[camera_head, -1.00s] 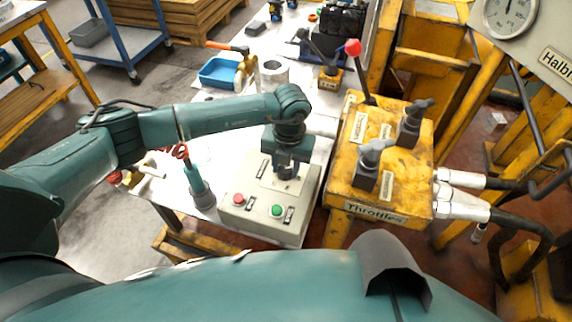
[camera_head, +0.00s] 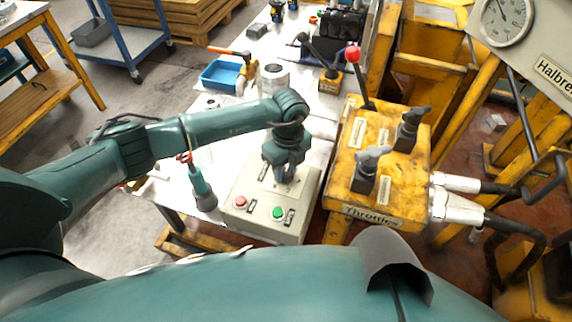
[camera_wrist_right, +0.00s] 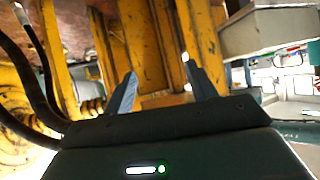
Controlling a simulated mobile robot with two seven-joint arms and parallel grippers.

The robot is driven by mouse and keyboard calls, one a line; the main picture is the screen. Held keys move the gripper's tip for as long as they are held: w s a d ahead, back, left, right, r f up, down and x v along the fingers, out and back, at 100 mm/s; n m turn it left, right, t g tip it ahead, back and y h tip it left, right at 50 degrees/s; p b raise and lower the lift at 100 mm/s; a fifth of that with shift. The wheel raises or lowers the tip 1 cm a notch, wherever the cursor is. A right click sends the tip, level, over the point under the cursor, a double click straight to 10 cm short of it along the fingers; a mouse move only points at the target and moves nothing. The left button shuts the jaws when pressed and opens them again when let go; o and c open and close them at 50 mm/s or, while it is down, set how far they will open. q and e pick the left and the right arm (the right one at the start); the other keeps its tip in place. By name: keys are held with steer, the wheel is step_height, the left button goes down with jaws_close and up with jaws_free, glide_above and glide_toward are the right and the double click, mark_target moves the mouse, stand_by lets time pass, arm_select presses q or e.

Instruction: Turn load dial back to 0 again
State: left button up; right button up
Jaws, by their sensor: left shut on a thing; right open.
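The grey control box (camera_head: 252,199) stands on the white table, with a red button (camera_head: 240,202) and a green button (camera_head: 278,213) on its near part. My left gripper (camera_head: 286,178) points down over the box's far part and is shut. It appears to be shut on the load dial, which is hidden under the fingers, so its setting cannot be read. My right gripper (camera_wrist_right: 160,82) is open and empty in the right wrist view, facing yellow metalwork away from the box.
The yellow throttle block (camera_head: 363,210) with two grey knobs stands just right of the box. A red-knobbed lever (camera_head: 353,54) rises behind it. A green-grey tool (camera_head: 202,188) stands left of the box. A pressure gauge (camera_head: 507,20) is at upper right.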

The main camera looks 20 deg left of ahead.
arm_select(q)
steer(key=n, duration=0.1)
steer(key=n+p, duration=0.1)
steer(key=shift+a+r+n, duration=0.1)
steer(key=shift+r+n, duration=0.1)
steer(key=shift+n, duration=0.1)
steer(key=shift+n+p, duration=0.6)
steer(key=shift+n, duration=0.5)
arm_select(e)
steer(key=shift+d+r+h, duration=0.4)
steer(key=shift+d, duration=0.25)
arm_select(q)
steer(key=shift+f+n, duration=0.1)
steer(key=shift+n, duration=0.3)
arm_select(e)
steer(key=shift+s+f, duration=0.1)
steer(key=shift+f, duration=0.05)
arm_select(q)
steer(key=o, duration=0.6)
steer(key=shift+c, duration=0.2)
steer(key=o, duration=0.4)
arm_select(e)
steer(key=shift+s, duration=0.2)
